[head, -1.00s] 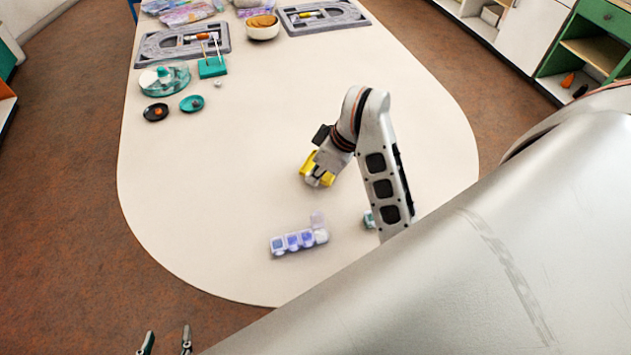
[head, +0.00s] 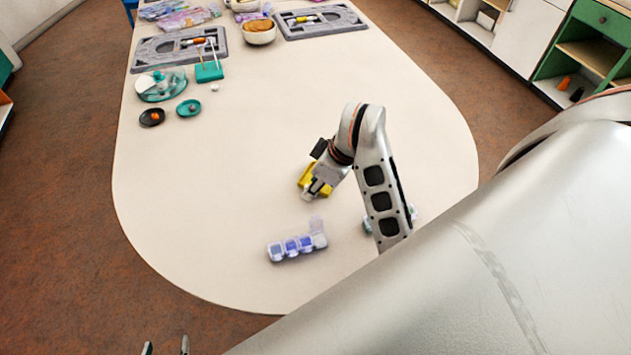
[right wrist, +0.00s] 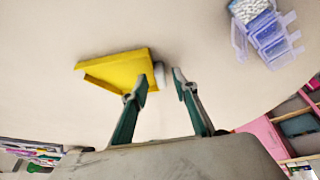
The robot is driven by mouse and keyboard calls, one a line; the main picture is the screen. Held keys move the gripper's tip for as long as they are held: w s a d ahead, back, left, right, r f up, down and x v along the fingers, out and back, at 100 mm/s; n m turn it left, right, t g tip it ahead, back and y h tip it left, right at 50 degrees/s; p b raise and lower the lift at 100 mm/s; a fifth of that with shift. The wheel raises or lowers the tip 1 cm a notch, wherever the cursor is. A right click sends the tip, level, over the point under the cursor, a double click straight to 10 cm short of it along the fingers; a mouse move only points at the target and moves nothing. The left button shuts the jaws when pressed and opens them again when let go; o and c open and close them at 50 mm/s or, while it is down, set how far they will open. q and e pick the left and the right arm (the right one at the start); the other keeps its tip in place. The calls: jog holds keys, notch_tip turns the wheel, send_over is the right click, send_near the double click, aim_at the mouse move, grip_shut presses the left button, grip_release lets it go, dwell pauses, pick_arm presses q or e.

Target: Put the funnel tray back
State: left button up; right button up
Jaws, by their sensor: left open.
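The yellow funnel tray (head: 304,178) lies on the cream table under my right gripper, which hides part of it. In the right wrist view the tray (right wrist: 115,70) is left of centre, with a small whitish thing (right wrist: 159,75) at its right edge. My right gripper (right wrist: 158,88) is open there. Its left fingertip overlaps the tray's near right corner in the picture; I cannot tell if it touches. The right fingertip is clear of the tray. My left gripper (head: 166,347) is open at the bottom edge of the head view, away from the table, and looks empty.
A lidded bead box (head: 297,247) with its end lid up stands nearer the table's front. Small dishes (head: 152,117), grey boards (head: 180,47) and a bowl (head: 259,32) stand farther back. The table's middle is clear.

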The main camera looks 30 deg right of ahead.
jog(key=p+v, duration=0.5)
jog(key=v, duration=0.7)
jog(key=shift+p, duration=0.3)
jog(key=shift+r, duration=0.1)
jog(key=shift+s, duration=0.15)
